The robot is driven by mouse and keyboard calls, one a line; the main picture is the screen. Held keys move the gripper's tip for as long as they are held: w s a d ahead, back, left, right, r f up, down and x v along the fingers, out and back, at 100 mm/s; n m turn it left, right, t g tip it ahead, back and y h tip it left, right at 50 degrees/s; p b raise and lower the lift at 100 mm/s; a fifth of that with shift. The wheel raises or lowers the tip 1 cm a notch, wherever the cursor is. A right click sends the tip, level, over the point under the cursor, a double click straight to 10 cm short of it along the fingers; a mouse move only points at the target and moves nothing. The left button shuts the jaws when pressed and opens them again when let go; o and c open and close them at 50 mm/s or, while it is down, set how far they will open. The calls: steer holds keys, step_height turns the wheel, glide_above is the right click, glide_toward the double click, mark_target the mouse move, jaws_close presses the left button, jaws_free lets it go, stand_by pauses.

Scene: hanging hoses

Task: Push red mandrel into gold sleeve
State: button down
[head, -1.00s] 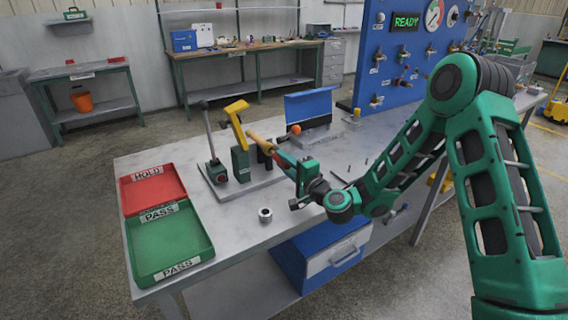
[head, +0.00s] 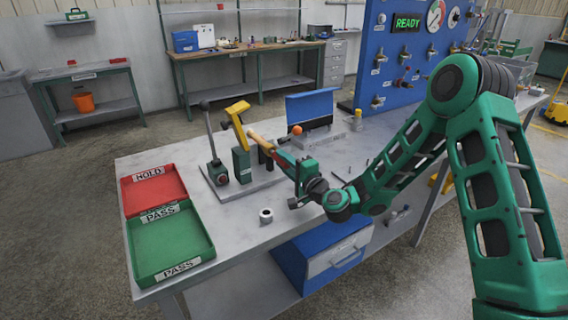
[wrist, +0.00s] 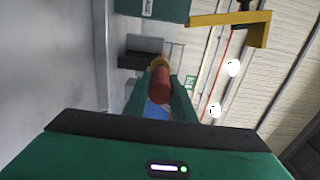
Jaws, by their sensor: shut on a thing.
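The red mandrel (wrist: 159,86) shows in the wrist view between the two green fingers of my gripper (wrist: 160,100), which is shut on it. The gold sleeve (wrist: 160,62) shows as a small ring just beyond the mandrel's far end. In the head view the gold sleeve (head: 262,143) lies tilted at the bench fixture, in line with my gripper (head: 288,160). The mandrel's red part (head: 283,157) is mostly hidden by my fingers there. Whether the mandrel's tip is inside the sleeve or only touching it, I cannot tell.
The fixture has a green block (head: 241,164), a yellow arm (head: 237,115) and a black lever (head: 210,135). A red tray (head: 130,196) and a green tray (head: 170,245) stand at left. A metal ring (head: 266,216) lies on the bench. A blue panel (head: 310,105) stands behind.

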steer(key=shift+x, duration=1.2)
stand_by(2.2)
steer(key=c, duration=1.4)
jaws_free()
steer(key=shift+s+d, duration=0.1)
steer(key=v, duration=1)
steer(key=shift+s+d+r, duration=0.1)
